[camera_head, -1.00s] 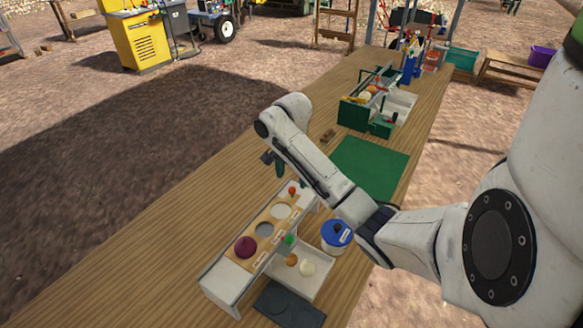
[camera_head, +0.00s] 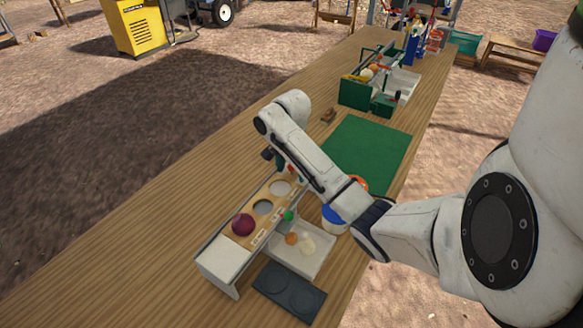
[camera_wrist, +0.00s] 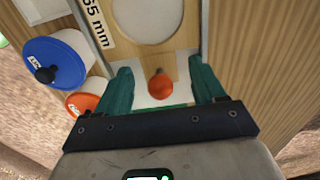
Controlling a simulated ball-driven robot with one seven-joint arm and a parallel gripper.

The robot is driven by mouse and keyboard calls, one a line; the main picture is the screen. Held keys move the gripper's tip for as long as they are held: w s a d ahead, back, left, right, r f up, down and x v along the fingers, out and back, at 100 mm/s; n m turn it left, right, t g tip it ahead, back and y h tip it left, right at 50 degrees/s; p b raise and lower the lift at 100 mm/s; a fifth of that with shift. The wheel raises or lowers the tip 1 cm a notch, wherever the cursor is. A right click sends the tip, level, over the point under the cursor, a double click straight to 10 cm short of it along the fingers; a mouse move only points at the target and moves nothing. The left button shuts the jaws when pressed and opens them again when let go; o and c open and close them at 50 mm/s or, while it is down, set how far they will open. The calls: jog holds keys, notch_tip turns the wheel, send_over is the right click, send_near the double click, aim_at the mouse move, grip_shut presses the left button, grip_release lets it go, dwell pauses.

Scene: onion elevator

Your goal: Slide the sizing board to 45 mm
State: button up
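The sizing board (camera_head: 262,192) is a light wooden strip with round holes, lying in a long white frame (camera_head: 228,252). A dark red onion (camera_head: 242,224) sits at its near end. In the wrist view the board (camera_wrist: 183,40) shows one pale hole beside a "65 mm" label (camera_wrist: 97,22). An orange-red knob (camera_wrist: 160,85) stands at the board's far end. My gripper (camera_wrist: 160,76) is open, with its green fingers on either side of the knob and visible gaps to it. In the head view my arm mostly hides the gripper and this end.
A dark plate (camera_head: 265,284) lies in front. A blue-lidded tub (camera_wrist: 52,60) and an orange-lidded one (camera_wrist: 85,102) stand beside the frame. A green mat (camera_head: 370,150) lies beyond.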

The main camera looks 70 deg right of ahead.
jog(key=c, duration=1.1)
jog(key=d, duration=0.2)
jog(key=s+d, duration=0.1)
jog(key=d, duration=0.2)
jog(key=s+d+b, duration=0.1)
jog(key=d, duration=0.2)
jog(key=shift+c, duration=0.2)
dwell(0.3)
jog(key=o, duration=1.2)
jog(key=shift+o, duration=0.2)
notch_tip(320, 180, up, 6)
jog(key=p, duration=0.6)
